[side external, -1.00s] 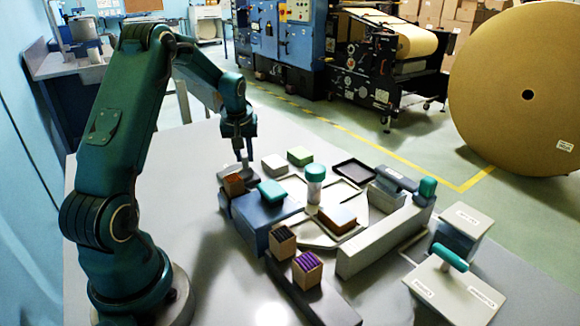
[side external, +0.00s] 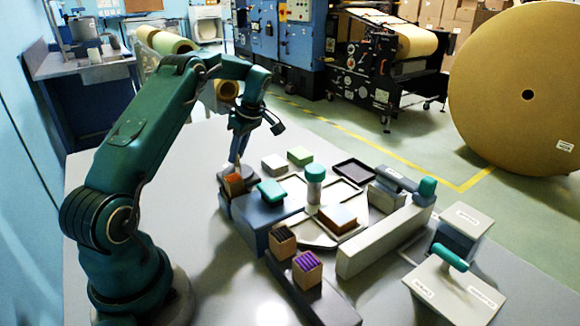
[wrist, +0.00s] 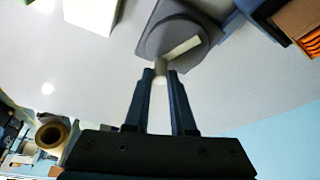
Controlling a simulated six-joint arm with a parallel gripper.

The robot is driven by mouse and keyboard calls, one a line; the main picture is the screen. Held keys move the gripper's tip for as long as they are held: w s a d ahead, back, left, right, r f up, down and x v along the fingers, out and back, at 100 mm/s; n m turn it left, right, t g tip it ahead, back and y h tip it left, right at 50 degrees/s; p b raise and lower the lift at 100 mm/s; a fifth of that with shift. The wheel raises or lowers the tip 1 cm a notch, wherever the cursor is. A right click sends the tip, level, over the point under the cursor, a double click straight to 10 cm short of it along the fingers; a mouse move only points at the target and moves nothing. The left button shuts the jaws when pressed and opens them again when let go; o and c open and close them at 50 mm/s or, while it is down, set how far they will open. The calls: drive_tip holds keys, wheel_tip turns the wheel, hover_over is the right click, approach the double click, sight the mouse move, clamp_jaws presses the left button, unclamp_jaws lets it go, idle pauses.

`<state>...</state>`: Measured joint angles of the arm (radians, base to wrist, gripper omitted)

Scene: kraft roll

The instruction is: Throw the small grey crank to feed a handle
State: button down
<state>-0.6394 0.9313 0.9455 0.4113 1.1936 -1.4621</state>
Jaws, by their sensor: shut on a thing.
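The small grey crank (wrist: 178,40) is at top centre in the wrist view, a rounded grey body with a pale strip and a short peg towards me. My gripper (wrist: 160,72) is shut on that peg, one dark finger on each side. In the side view my gripper (side external: 236,161) slants down to the crank at the far left end of the blue-grey fixture, and the crank is mostly hidden there.
Two bristle-filled boxes stand in front, the purple one (side external: 307,268) nearest. A labelled box with a teal handle (side external: 450,257) is at right. The table at front left is clear.

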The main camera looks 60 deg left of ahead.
drive_tip(key=shift+s+a+n+g+h, duration=0.15)
drive_tip(key=shift+n+g, duration=0.1)
drive_tip(key=shift+n, duration=0.5)
drive_tip(key=shift+s+n+g+h, duration=0.15)
drive_tip(key=shift+n+g+h, duration=0.05)
drive_tip(key=shift+n, duration=0.6)
drive_tip(key=shift+s+a+n+g+h, duration=0.15)
drive_tip(key=shift+n+g, duration=0.1)
drive_tip(key=shift+n, duration=0.5)
drive_tip(key=shift+d, duration=0.15)
